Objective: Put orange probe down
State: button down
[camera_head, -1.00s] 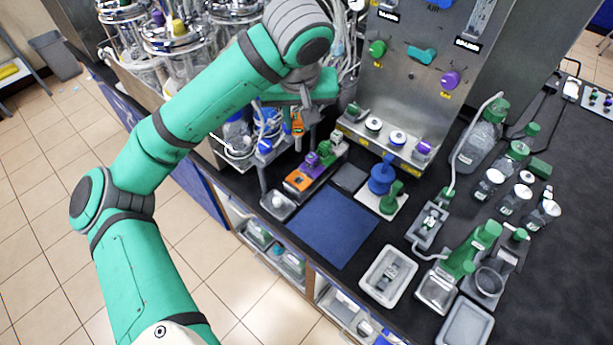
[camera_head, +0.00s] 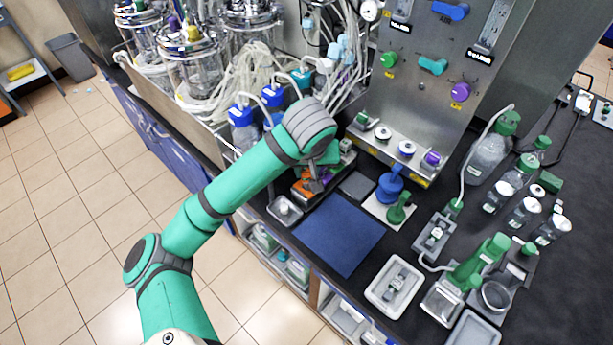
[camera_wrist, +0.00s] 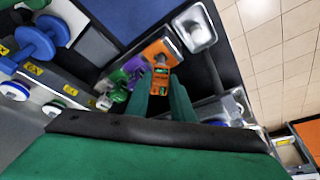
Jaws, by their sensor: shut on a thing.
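The orange probe (camera_wrist: 160,77) is between the two green fingers of my gripper (camera_wrist: 160,95) in the wrist view. It is over or at the orange end (camera_wrist: 168,43) of a coloured rack, where purple (camera_wrist: 133,66) and green parts sit beside it. I cannot tell whether the probe touches the rack. In the head view my gripper (camera_head: 313,183) is low over the orange end of the rack (camera_head: 300,191), and my wrist hides much of the rack and the probe.
A small grey tray (camera_head: 284,209) is close to the rack's near end. A blue mat (camera_head: 340,234) lies clear to its right. A blue pump-like piece (camera_head: 390,188) and a green one stand on a white plate. Blue-capped bottles (camera_head: 243,128) and tubing are behind my arm.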

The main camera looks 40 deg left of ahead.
aim_at(307, 177)
jog(key=shift+f, duration=1.4)
jog(key=c, duration=1.5)
grip_release()
jog(key=shift+f, duration=0.15)
jog(key=shift+c, duration=0.2)
jog(key=v, duration=1.2)
jog(key=shift+a, duration=0.1)
